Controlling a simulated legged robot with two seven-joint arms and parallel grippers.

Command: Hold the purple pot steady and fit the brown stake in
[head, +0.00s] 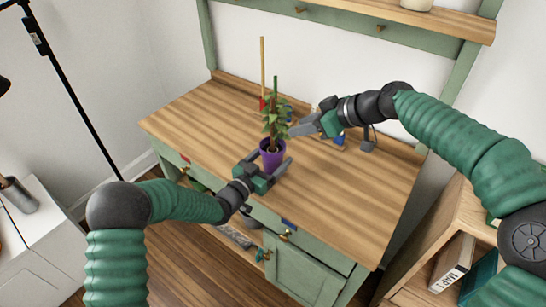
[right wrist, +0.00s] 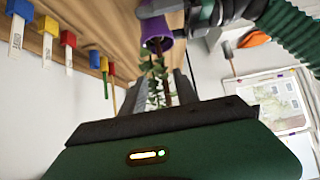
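The purple pot (head: 271,158) stands on the table with a leafy plant (head: 275,115) in it. It also shows upside down in the right wrist view (right wrist: 156,30). My left gripper (head: 270,160) has one finger on each side of the pot, closed against it. My right gripper (head: 300,127) is open beside the plant, to its right; in the right wrist view (right wrist: 158,78) the leaves show between its spread fingers. A tan-brown stake (head: 262,65) rises behind the plant, seemingly from a red block. A thin brown stick (right wrist: 166,92) shows among the leaves; I cannot tell whether it is stem or stake.
Colored blocks with white tags, such as a red one (right wrist: 68,38) and a yellow one (right wrist: 49,25), line the table's back. A green stake (head: 276,84) rises behind the plant. The wooden tabletop (head: 355,185) is clear at front right. A bookshelf (head: 415,290) stands right.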

